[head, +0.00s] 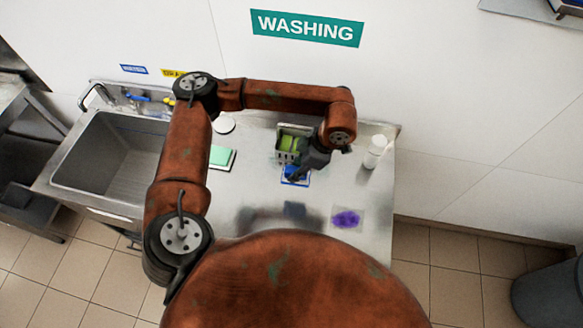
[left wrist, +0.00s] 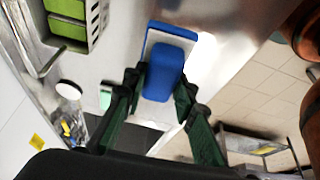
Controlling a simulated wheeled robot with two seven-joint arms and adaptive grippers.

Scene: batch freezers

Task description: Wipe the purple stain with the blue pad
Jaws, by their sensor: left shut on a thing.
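The purple stain (head: 347,219) is a dark violet patch on a pale square at the front right of the steel worktop. My left gripper (head: 294,177) is shut on the blue pad, up and to the left of the stain, apart from it. In the left wrist view the blue pad (left wrist: 164,72) sits between the two dark fingers (left wrist: 160,88). Whether the pad touches the tray is unclear. The stain is not visible in the left wrist view. My right gripper is not in view.
A grey caddy (head: 282,130) with green sponges stands just behind the left gripper. A white bottle (head: 375,152) stands at the right, a green pad (head: 221,157) lies at the left, and a sink (head: 112,150) is farther left. The worktop between gripper and stain looks clear.

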